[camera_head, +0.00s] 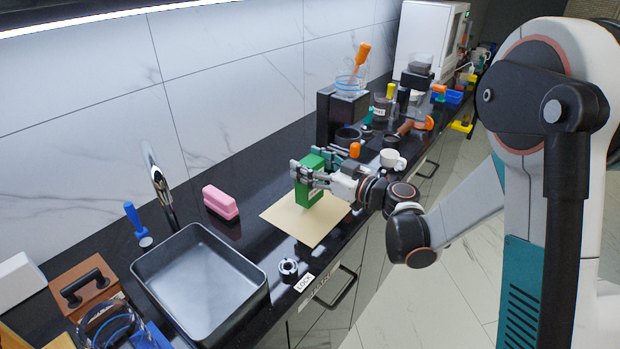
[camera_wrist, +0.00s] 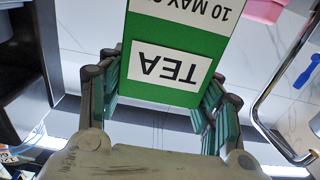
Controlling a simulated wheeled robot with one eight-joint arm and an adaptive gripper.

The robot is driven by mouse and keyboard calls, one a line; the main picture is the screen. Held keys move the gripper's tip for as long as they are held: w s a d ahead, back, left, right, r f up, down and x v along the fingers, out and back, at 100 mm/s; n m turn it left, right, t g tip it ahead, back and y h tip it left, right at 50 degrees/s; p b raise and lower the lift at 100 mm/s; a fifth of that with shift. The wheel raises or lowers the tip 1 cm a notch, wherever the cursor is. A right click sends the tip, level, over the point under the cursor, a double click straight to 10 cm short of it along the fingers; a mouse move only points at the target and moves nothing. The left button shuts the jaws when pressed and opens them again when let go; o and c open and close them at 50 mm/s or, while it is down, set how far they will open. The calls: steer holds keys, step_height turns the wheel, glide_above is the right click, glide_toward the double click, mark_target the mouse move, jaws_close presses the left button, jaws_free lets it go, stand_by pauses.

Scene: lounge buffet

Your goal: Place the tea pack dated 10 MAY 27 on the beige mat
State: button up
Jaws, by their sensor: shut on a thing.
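The green tea pack (camera_head: 309,196) is held between the fingers of my gripper (camera_head: 306,173). In the wrist view the tea pack (camera_wrist: 180,45) shows a white label reading TEA and a date starting "10 MAY 2", both upside down; the end of the date is cut off by the frame edge. The fingers of my gripper (camera_wrist: 163,85) press on both sides of the pack. The beige mat (camera_head: 318,232) lies flat on the dark counter, and the pack appears over it in the head view. I cannot tell whether the pack's bottom touches the mat.
A dark sink basin (camera_head: 200,278) is left of the mat, with a pink block (camera_head: 220,202) behind. A small round black-and-white item (camera_head: 289,268) stands near the front edge. A white cup (camera_head: 392,160) and several containers crowd the counter to the right.

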mark_target(305, 197)
steer(key=shift+f+b, duration=0.5)
steer(key=shift+f, duration=1.1)
steer(key=shift+f, duration=0.15)
steer(key=o, duration=1.4)
